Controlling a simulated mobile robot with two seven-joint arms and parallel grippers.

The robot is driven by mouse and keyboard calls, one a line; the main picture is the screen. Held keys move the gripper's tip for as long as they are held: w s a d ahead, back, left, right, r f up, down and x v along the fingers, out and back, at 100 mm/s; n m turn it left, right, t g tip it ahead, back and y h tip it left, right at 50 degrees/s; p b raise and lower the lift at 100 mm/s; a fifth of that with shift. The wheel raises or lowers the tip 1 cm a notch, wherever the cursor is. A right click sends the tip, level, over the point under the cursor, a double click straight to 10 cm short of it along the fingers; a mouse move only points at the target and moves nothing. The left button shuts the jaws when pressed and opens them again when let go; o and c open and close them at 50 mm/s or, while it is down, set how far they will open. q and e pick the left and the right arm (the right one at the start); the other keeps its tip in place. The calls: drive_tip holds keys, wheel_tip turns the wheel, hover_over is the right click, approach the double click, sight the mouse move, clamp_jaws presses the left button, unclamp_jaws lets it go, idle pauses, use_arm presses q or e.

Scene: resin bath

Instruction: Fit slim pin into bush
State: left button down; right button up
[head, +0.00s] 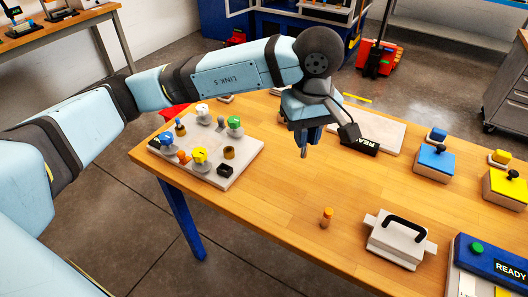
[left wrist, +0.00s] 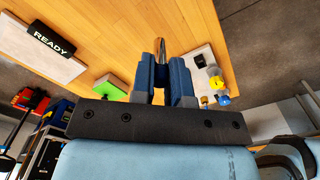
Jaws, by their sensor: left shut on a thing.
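A slim grey pin (head: 304,152) points down from my left gripper (head: 304,138), above the wooden table and right of the pale board (head: 248,151). In the left wrist view my left gripper (left wrist: 162,85) has its blue fingers shut on the slim pin (left wrist: 162,50), whose tip stands out past them. Several fittings stand on the board. A brown-gold ring-like piece (head: 229,153) near its right side looks like a bush; I cannot tell for certain. The pin is apart from the board. My right gripper is not in view.
Knobs in white, green and yellow (head: 200,155) and a black block (head: 225,170) crowd the board. An orange-topped peg (head: 327,217) and a white block with a black handle (head: 398,235) stand at the front. The table between board and peg is clear.

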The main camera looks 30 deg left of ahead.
use_arm(q)
drive_tip(key=w+a+r+n, duration=0.1)
drive_tip(key=w+a+n, duration=0.2)
drive_tip(key=a+n, duration=0.75)
drive_tip(key=w+a+r+n, duration=0.1)
drive_tip(key=w+a+n, duration=0.45)
drive_tip(key=a, duration=0.85)
drive_tip(key=shift+n, duration=0.9)
drive_tip(key=f, duration=0.6)
drive_tip(key=s+f, duration=0.1)
drive_tip(key=f, duration=0.6)
drive_tip(key=s+f+p, duration=0.1)
drive_tip(key=f, duration=0.6)
drive_tip(key=shift+r, duration=0.1)
drive_tip(key=c, duration=1.6)
unclamp_jaws()
drive_tip(key=shift+f, duration=0.2)
drive_tip(key=o, duration=0.5)
